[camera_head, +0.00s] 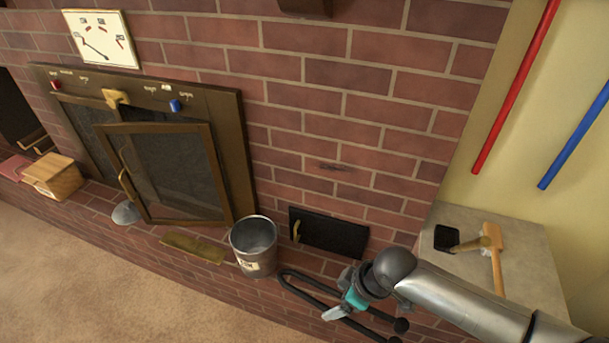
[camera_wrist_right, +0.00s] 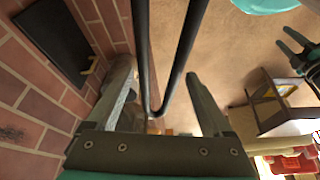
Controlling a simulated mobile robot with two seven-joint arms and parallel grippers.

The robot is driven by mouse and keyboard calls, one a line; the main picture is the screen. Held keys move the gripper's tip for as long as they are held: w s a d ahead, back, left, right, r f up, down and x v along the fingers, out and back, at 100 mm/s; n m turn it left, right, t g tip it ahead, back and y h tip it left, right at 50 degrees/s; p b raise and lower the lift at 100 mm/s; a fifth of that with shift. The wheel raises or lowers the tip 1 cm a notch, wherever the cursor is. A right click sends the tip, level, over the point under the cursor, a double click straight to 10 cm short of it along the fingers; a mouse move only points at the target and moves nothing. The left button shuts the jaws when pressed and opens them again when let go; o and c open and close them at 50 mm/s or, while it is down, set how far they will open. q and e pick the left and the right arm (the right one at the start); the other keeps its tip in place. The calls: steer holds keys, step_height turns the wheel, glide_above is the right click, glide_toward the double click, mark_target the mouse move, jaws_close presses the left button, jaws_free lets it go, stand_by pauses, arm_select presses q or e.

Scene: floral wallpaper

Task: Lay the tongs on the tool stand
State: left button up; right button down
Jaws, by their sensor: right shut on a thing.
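The black tongs (camera_head: 302,290) are a long U-shaped bar, held above the brick hearth ledge. My right gripper (camera_head: 346,303) is shut on them, partway along their length. In the right wrist view the tongs (camera_wrist_right: 150,100) pass between the fingers of my right gripper (camera_wrist_right: 160,80), with the bend near the palm. A grey slab-topped stand (camera_head: 455,220) at the right carries a dark-headed brush (camera_head: 447,238) and a wooden mallet (camera_head: 492,240); I cannot tell whether it is the tool stand. A dark two-fingered gripper (camera_wrist_right: 287,46), apparently my left one, looks open and empty in the right wrist view.
A metal bucket (camera_head: 254,246) stands on the ledge left of the tongs. A brass plate (camera_head: 193,247), an ajar fireplace door (camera_head: 165,170) and a wooden box (camera_head: 54,176) are farther left. A small black hatch (camera_head: 330,233) is on the brick wall.

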steer(key=w+d+r+m+h, duration=0.1)
steer(key=r+m, duration=0.3)
steer(key=r, duration=0.5)
steer(key=w+d+r+m+t+h, duration=0.1)
steer(key=d+r+m, duration=0.3)
steer(key=r, duration=0.6)
steer(key=w+d+r+m+t+h, duration=0.1)
steer(key=w+d+r+m+h, duration=0.1)
steer(key=r, duration=0.8)
steer(key=shift+d+r+m, duration=0.15)
steer(key=shift+d+m, duration=0.5)
steer(key=shift+m, duration=0.35)
